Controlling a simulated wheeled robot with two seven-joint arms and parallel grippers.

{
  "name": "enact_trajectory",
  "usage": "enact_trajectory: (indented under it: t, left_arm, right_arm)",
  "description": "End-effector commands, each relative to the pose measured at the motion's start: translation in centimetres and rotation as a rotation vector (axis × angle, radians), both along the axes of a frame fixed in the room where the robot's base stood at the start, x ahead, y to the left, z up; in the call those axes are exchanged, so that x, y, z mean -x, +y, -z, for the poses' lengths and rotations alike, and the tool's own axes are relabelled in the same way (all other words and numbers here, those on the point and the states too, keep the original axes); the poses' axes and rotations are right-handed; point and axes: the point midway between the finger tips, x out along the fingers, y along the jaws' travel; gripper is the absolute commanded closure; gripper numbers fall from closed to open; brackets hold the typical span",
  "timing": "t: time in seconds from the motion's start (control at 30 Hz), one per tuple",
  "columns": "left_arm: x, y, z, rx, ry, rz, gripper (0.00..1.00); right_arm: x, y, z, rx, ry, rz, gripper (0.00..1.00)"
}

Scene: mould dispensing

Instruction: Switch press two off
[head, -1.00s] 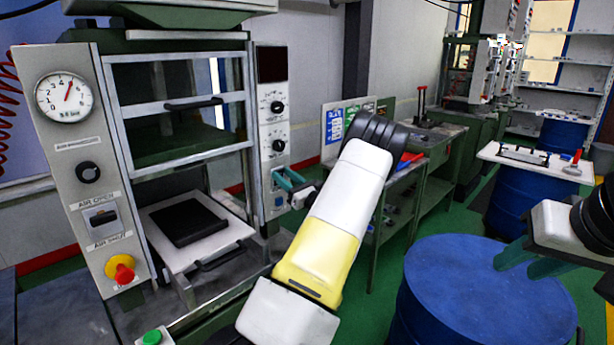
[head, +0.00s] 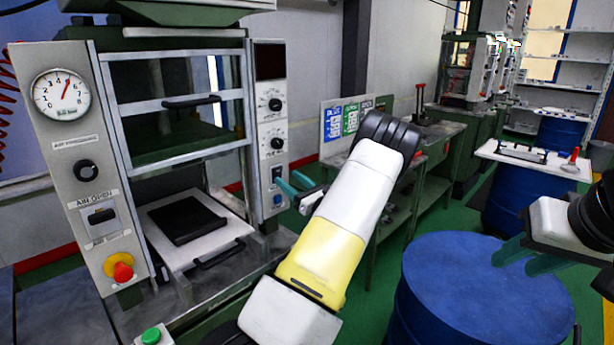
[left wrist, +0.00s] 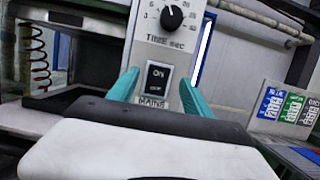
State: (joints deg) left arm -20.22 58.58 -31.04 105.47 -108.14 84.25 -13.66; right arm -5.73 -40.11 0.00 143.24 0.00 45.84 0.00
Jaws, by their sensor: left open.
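The near press (head: 120,215) stands at the left in the head view. Its right control panel carries a black ON/OFF rocker switch (head: 277,173) above a blue button. The rocker switch also shows in the left wrist view (left wrist: 157,78), below the TIME sec dial and above a MAINS label. I cannot tell which half is pressed in. My left gripper (head: 294,186) is open and empty in front of this panel. In the left wrist view its teal fingers (left wrist: 157,92) flank the switch. My right gripper (head: 527,258) is open and empty above the blue drum.
A white plate (head: 215,240) with a black mould (head: 187,219) sits in the press opening. A red emergency button (head: 122,271) is on its left panel. A blue drum (head: 485,295) stands at front right. Further presses and a work table (head: 440,140) stand behind.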

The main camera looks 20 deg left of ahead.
Motion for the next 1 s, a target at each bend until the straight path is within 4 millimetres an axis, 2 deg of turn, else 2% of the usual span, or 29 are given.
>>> enact_trajectory:
  t: [0.13,0.37,0.8,0.9,1.0]
  left_arm:
    - [0.8,-2.2,0.7,-0.002,0.002,0.003,0.42]
    - [1.5,-3.5,1.2,-0.002,0.002,0.000,0.42]
    - [1.6,-3.3,1.0,0.007,-0.004,-0.006,0.42]
    - [2.9,-2.4,0.4,0.064,-0.034,-0.053,0.42]
    - [5.7,-0.8,-0.6,0.193,-0.099,-0.148,0.42]
  right_arm:
    - [0.0,0.0,0.0,0.000,0.000,0.000,0.64]
    - [0.0,0.0,0.0,0.000,0.000,0.000,0.64]
    - [0.0,0.0,0.0,0.000,0.000,0.000,0.64]
    - [0.0,0.0,0.0,0.000,0.000,0.000,0.64]
    - [0.0,0.0,0.0,0.000,0.000,0.000,0.64]
